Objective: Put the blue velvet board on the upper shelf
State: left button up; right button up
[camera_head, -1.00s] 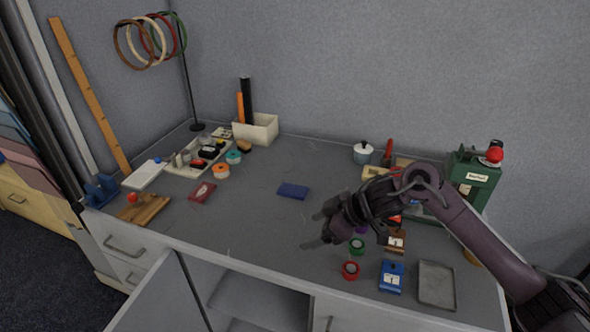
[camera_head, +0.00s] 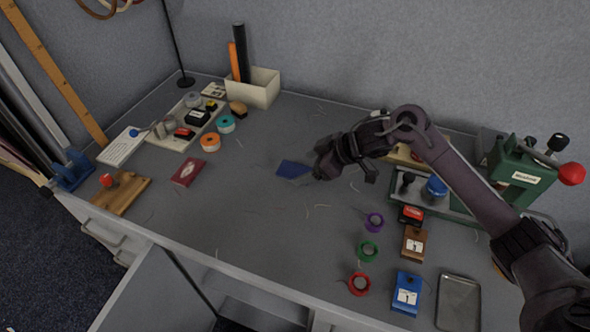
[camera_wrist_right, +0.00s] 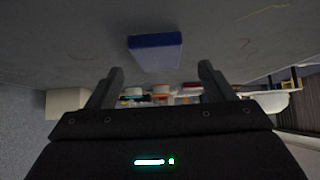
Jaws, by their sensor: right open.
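My right gripper (camera_head: 314,174) is open and empty, close at the board's right side; contact cannot be told. In the wrist view its two fingers (camera_wrist_right: 160,75) are spread apart, with the board beyond their tips. A shelf (camera_head: 258,292) shows partly in the open cabinet under the table's front edge. My left gripper is not in view.
A dark red box (camera_head: 187,171), tape rolls and a white bin (camera_head: 253,88) stand left and behind. Purple, green and red rolls, small calendar blocks and a grey tray (camera_head: 458,303) lie right. A green press (camera_head: 520,172) stands at far right. Table front middle is clear.

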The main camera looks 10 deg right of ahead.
aim_at(296, 170)
jog(key=shift+x, duration=1.55)
jog(key=shift+w+d, duration=0.1)
jog(key=c, duration=1)
jog(key=shift+c, duration=0.2)
jog(key=shift+r, duration=0.1)
